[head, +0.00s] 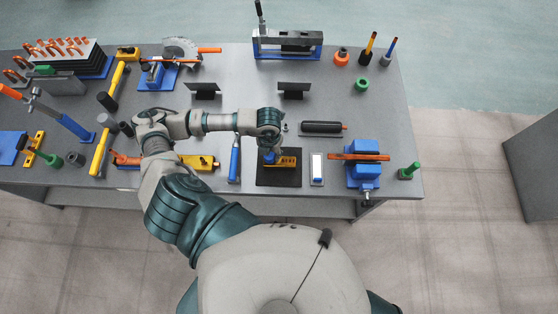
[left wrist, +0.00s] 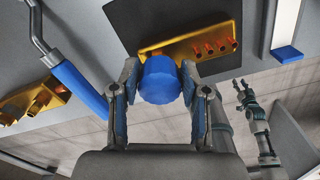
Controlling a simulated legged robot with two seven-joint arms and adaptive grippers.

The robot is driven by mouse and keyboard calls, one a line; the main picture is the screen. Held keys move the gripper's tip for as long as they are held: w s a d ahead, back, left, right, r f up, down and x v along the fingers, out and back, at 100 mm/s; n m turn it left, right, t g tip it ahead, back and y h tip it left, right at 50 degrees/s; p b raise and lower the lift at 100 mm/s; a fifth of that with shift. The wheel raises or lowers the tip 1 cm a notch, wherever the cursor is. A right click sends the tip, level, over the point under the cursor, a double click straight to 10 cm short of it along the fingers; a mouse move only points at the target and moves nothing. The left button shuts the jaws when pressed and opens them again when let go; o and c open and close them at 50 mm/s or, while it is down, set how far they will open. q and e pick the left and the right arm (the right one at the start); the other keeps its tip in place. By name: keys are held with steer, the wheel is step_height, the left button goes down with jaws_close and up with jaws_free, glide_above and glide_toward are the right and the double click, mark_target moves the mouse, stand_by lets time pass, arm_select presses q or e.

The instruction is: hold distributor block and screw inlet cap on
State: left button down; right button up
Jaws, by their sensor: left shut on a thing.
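The brass distributor block (head: 287,162) lies on a black mat (head: 278,181) near the table's front edge. In the left wrist view the block (left wrist: 208,38) shows a row of copper ports. My left gripper (head: 269,149) is over the block's left end. It is shut on the blue inlet cap (left wrist: 159,82), with a finger on each side. The cap (head: 269,158) overlaps the block in view; I cannot tell whether its thread is engaged. My right gripper (left wrist: 242,84) shows small in the left wrist view, away from the block, with its fingers apart.
A blue-handled tool (head: 234,160) lies left of the mat, with another brass block (head: 200,162) beyond it. A white and blue piece (head: 317,168) lies close on the right. A blue clamp (head: 366,160) stands farther right. Two dark stands (head: 293,89) (head: 204,89) are behind.

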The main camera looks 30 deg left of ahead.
arm_select(q)
steer(key=shift+f, duration=0.1)
steer(key=shift+c, duration=0.5)
jaws_free()
steer(key=shift+o, duration=0.5)
